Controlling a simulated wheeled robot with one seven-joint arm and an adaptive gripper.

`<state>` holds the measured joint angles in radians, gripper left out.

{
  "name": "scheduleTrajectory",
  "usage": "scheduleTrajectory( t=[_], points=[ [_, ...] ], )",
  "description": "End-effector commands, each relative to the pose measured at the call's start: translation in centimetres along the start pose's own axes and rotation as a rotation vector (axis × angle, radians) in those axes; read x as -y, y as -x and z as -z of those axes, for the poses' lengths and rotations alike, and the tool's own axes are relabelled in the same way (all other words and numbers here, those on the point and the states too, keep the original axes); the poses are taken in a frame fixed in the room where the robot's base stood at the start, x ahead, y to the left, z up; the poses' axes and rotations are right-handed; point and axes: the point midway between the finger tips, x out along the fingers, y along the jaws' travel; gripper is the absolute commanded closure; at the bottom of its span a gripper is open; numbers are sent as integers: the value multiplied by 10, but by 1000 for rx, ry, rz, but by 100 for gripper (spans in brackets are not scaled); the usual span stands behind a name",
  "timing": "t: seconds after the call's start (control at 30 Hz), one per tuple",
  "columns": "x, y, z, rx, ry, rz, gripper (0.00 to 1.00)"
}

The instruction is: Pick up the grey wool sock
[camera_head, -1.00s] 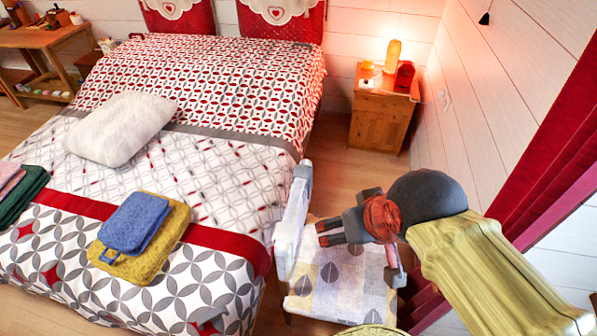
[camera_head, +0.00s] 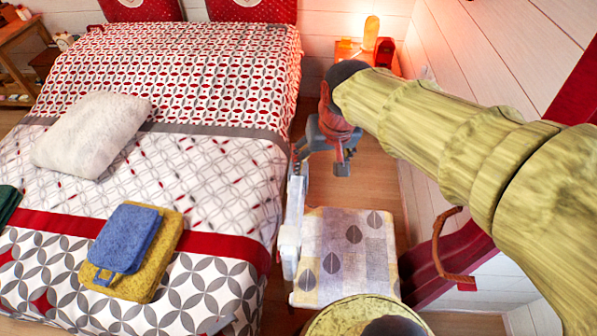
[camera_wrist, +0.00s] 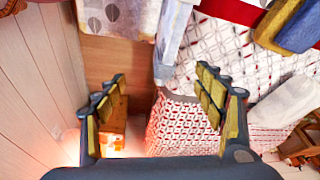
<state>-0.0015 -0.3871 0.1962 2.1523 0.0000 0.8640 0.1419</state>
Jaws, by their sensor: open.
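I cannot make out a grey wool sock in any view. My gripper (camera_head: 320,160) is open and empty in the head view, above the gap between the bed and the wall, just beyond the chair. In the wrist view my gripper (camera_wrist: 161,80) shows its two fingers spread wide, with nothing between them but the floor and bed edge further off. My arm hides part of the floor and wall on the right.
A leaf-patterned chair (camera_head: 350,250) stands beside the bed (camera_head: 200,185). On the bed lie a white pillow (camera_head: 92,135), a blue folded towel (camera_head: 124,238) and a yellow one (camera_head: 165,245). A wooden nightstand (camera_head: 348,50) with a lit lamp (camera_head: 371,32) stands behind my gripper.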

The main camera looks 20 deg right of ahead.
Motion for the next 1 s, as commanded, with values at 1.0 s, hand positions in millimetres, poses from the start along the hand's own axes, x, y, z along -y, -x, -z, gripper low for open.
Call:
scheduleTrajectory(
  t=[1.0],
  points=[
    [16, -256, 104, 305, -248, -83, 30]
  ],
)
